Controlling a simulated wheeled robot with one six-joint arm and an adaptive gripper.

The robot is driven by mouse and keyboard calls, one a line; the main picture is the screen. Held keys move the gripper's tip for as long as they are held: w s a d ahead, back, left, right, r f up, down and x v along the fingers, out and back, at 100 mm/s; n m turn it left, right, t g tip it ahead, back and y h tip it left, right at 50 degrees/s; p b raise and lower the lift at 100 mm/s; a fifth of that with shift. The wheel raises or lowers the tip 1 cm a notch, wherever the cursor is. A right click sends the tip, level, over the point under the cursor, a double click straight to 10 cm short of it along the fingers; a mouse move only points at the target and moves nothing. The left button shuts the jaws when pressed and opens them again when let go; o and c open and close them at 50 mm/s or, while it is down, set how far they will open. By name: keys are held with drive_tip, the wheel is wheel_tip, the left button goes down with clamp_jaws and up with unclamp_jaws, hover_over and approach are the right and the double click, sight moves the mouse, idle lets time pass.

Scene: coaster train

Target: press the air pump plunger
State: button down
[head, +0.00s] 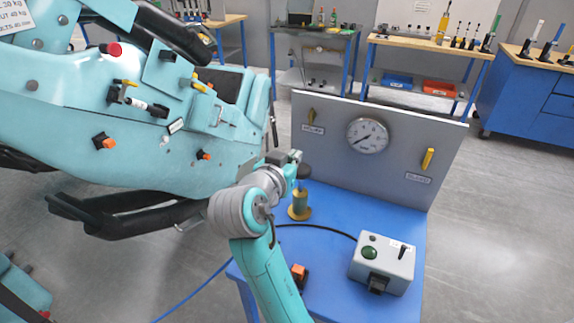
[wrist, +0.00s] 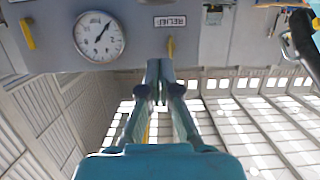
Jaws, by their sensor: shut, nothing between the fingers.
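The air pump (head: 300,206) is a small brass-coloured cylinder standing upright on the blue table. Its plunger has a dark round knob (head: 304,172) on top. My gripper (head: 296,157) is at the knob in the head view, overlapping or just beside it; whether they touch I cannot tell. In the wrist view my gripper (wrist: 160,76) has its fingers together with nothing held. The pump does not show clearly in the wrist view, which looks at the grey panel upside down.
A grey panel (head: 400,110) with a round gauge (head: 367,136) and two yellow levers (head: 427,160) stands behind the pump. A grey control box (head: 382,263) with a green button sits on the blue table (head: 335,222). The teal coaster car (head: 130,150) is close at left.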

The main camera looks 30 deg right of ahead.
sight(301, 171)
drive_tip(key=d+f, duration=0.1)
drive_tip(key=w+d+f, duration=0.2)
drive_tip(key=f, duration=0.1)
drive_tip(key=shift+f, duration=0.5)
drive_tip(key=shift+f, duration=2.95)
